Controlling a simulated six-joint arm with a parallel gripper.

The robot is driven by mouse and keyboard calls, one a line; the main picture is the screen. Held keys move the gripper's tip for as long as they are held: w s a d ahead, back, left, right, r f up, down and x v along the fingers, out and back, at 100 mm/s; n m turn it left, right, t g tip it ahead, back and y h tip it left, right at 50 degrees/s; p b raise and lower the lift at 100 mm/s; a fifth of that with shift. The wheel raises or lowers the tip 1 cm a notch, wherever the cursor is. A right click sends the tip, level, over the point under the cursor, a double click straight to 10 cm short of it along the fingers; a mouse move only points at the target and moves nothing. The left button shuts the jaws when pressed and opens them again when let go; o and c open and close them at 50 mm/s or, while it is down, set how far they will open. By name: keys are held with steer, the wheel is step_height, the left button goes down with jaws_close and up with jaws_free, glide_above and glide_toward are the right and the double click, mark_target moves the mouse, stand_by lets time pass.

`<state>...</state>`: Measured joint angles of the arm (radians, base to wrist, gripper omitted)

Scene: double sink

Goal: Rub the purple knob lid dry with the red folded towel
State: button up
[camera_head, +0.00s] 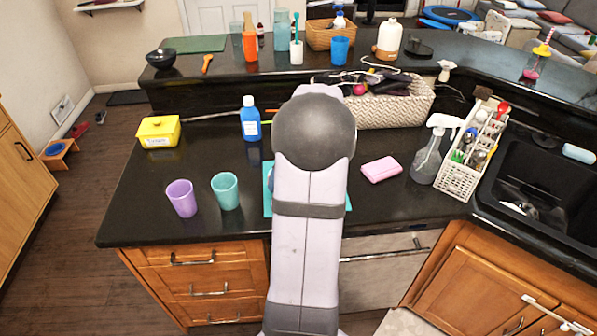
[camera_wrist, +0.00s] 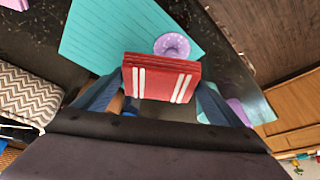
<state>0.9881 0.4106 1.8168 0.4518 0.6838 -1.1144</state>
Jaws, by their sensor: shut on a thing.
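In the wrist view, my gripper (camera_wrist: 161,86) is shut on the red folded towel (camera_wrist: 158,68), which has white stripes and sits between the two fingers. The purple knob lid (camera_wrist: 172,45), round with pale spots, lies on the ribbed teal mat (camera_wrist: 110,32) just beyond the towel's edge. The towel overlaps or nearly meets the lid's near edge in this view; I cannot tell whether they touch. In the head view, my arm hides the gripper, towel and lid, and only edges of the teal mat (camera_head: 267,205) show.
On the black counter, a purple cup (camera_head: 181,198) and a teal cup (camera_head: 225,190) stand left of my arm. A blue bottle (camera_head: 250,119) and yellow box (camera_head: 158,131) are behind. A pink sponge (camera_head: 381,169), spray bottle (camera_head: 432,150) and white caddy (camera_head: 469,155) are right, before the sink (camera_head: 545,190).

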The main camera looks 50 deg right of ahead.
steer(key=w+a+n+y, duration=0.1)
steer(key=n, duration=0.2)
steer(key=w+a+n+y, duration=0.1)
steer(key=n, duration=0.2)
steer(key=w+a+r+n+y, duration=0.1)
steer(key=n, duration=0.2)
steer(key=shift+r+g+p, duration=0.1)
steer(key=shift+g+p, duration=0.2)
steer(key=shift+g, duration=0.1)
steer(key=n, duration=0.2)
steer(key=a+n+g+y, duration=0.1)
steer(key=shift+w+r, duration=0.3)
steer(key=shift+w, duration=0.1)
